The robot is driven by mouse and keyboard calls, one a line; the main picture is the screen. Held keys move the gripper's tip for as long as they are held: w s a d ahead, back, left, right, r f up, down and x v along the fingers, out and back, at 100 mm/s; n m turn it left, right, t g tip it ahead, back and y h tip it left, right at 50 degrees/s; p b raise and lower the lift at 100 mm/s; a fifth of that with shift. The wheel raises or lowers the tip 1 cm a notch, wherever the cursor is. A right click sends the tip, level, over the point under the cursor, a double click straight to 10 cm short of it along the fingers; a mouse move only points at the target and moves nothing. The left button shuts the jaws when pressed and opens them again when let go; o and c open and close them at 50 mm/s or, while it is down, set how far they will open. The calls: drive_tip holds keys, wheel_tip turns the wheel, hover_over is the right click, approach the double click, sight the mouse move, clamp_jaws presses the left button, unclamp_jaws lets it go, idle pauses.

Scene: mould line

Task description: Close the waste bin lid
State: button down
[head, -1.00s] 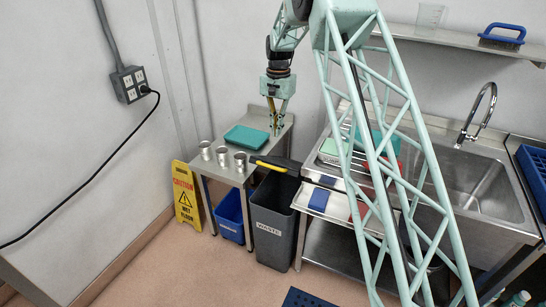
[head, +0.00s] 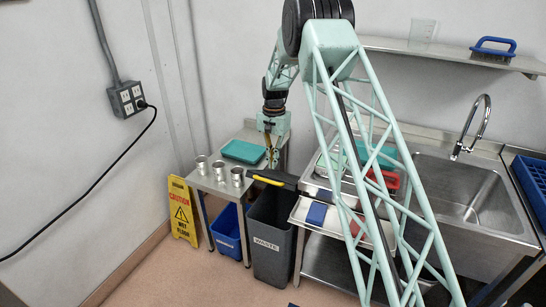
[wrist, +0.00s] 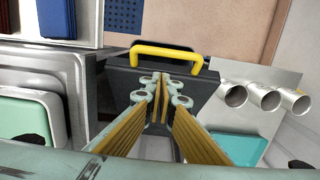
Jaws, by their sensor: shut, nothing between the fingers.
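The dark grey waste bin (head: 272,252) stands on the floor, labelled WASTE. Its black lid (head: 286,179), with a yellow handle (head: 267,180), is raised, and a dark gap shows between it and the bin's front rim. My gripper (head: 272,166) is just above and behind the lid's handle edge in the head view. In the wrist view my gripper (wrist: 158,82) is shut and empty over the black lid (wrist: 122,88), and the yellow handle (wrist: 153,47) is beyond the fingertips. I cannot tell whether the fingertips touch the lid.
A steel side table to the left carries several metal cups (head: 219,170) and a teal tray (head: 243,151). A blue bin (head: 226,228) and a yellow wet-floor sign (head: 182,212) stand by it. The sink counter (head: 490,240) is close on the right.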

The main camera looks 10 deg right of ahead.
drive_tip(key=shift+s+a+f, duration=0.3)
drive_tip(key=shift+s+f, duration=0.1)
drive_tip(key=shift+f, duration=0.2)
drive_tip(key=shift+s+a+f, duration=0.3)
drive_tip(key=shift+s+f, duration=0.05)
drive_tip(key=shift+f, duration=0.2)
drive_tip(key=shift+s+a+f, duration=0.3)
drive_tip(key=shift+s+f, duration=0.1)
drive_tip(key=shift+f, duration=0.2)
